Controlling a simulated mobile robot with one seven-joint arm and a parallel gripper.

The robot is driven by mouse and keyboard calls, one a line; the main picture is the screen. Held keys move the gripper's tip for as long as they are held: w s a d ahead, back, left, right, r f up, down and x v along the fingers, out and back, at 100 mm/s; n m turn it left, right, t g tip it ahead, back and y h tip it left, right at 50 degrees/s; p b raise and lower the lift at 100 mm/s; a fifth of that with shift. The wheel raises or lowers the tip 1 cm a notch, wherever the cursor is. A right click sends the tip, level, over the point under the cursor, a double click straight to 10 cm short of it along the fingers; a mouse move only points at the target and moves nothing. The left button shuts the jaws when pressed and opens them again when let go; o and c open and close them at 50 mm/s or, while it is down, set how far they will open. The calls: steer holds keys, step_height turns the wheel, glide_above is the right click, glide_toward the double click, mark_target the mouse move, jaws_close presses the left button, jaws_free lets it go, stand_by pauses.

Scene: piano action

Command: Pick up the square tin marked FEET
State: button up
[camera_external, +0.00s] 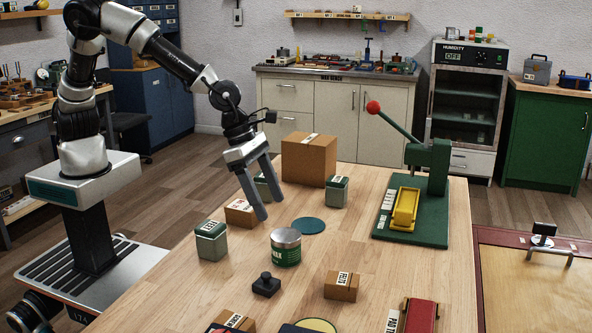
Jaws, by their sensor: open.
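Several square grey-green tins with white labels stand on the wooden table (385,275). One tin (212,243) stands at the left edge; its label seems to read FEET or FELT, too small to be sure. A third tin (263,188) is partly hidden behind my gripper. My gripper (270,209) is open and empty, fingers pointing down, above the table between the left tin and the second tin.
A small cardboard box (238,213) sits just left of the fingers. A round tin (286,250), a blue-green disc (309,225) and a black knob piece (266,285) lie nearby. The large cardboard box (309,160) stands behind. A green lever press (415,215) occupies the right side.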

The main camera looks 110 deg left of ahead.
steer(key=s+d+r+g+p, duration=0.2)
steer(key=s+r+p, duration=0.2)
steer(key=s+p, duration=0.1)
step_height(320, 180, up, 4)
steer(key=f+m+g+p, duration=0.1)
steer(key=g+p, duration=0.1)
steer(key=p, duration=0.2)
glide_above(210, 226)
steer(key=shift+g, duration=0.3)
step_height(210, 226, down, 11)
steer(key=b, duration=0.2)
steer(key=shift+a+f+b, duration=0.15)
steer(key=shift+b, duration=0.25)
steer(key=shift+f+b, duration=0.55)
steer(key=shift+f, duration=2.35)
steer(key=c, duration=1.3)
steer(key=shift+r, duration=0.15)
